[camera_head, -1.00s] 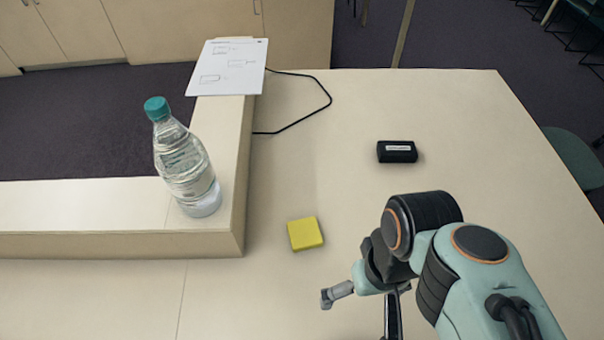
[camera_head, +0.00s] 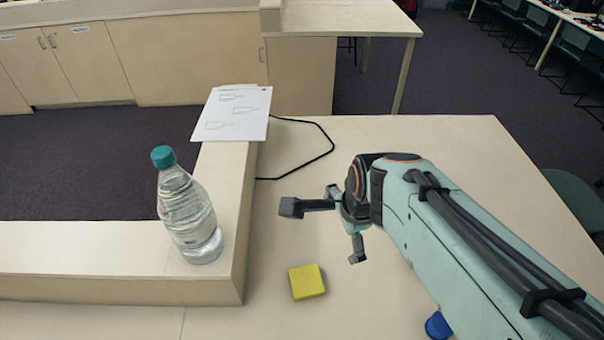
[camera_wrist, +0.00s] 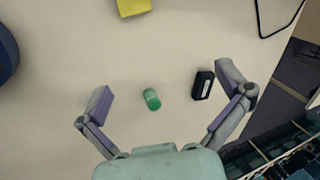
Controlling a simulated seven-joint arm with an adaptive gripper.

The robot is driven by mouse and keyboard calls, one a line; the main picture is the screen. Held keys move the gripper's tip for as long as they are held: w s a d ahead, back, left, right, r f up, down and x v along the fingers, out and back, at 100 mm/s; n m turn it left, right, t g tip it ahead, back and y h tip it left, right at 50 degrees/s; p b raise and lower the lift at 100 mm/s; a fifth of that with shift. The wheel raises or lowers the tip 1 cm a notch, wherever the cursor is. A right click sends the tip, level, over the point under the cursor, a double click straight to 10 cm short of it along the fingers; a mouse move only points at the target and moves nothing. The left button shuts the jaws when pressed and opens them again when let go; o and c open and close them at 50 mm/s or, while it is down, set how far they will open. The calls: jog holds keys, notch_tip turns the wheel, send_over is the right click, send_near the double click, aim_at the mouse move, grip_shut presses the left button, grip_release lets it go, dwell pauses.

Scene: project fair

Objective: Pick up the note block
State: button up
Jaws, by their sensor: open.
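The note block is a flat yellow square (camera_head: 307,282) on the light table, near the front and right of the raised ledge. In the wrist view the yellow block (camera_wrist: 133,7) is cut off by the top edge, outside the space between my fingers. My gripper (camera_head: 325,229) is open and empty above the table, farther back than the block in the head view. Its two spread fingers also show in the wrist view (camera_wrist: 164,100), with a green cylinder (camera_wrist: 151,99) and a black box (camera_wrist: 203,85) below between them.
A clear bottle with a teal cap (camera_head: 188,212) stands on the raised ledge (camera_head: 232,225) at left. A printed sheet (camera_head: 232,114) lies at its far end, near a black cable (camera_head: 326,151). A blue object (camera_head: 438,325) is partly hidden by my arm. The table around the block is clear.

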jog(key=w+a+f+m+g, duration=0.1)
jog(key=w+a+f+m, duration=0.1)
jog(key=w+f, duration=0.45)
jog(key=g, duration=0.3)
send_over(306, 280)
jog(key=shift+n+h, duration=0.3)
jog(key=shift+n, duration=0.1)
notch_tip(306, 280, down, 13)
notch_tip(306, 280, down, 5)
jog(key=shift+r, duration=0.1)
jog(key=shift+f, duration=0.55)
jog(key=c, duration=1.1)
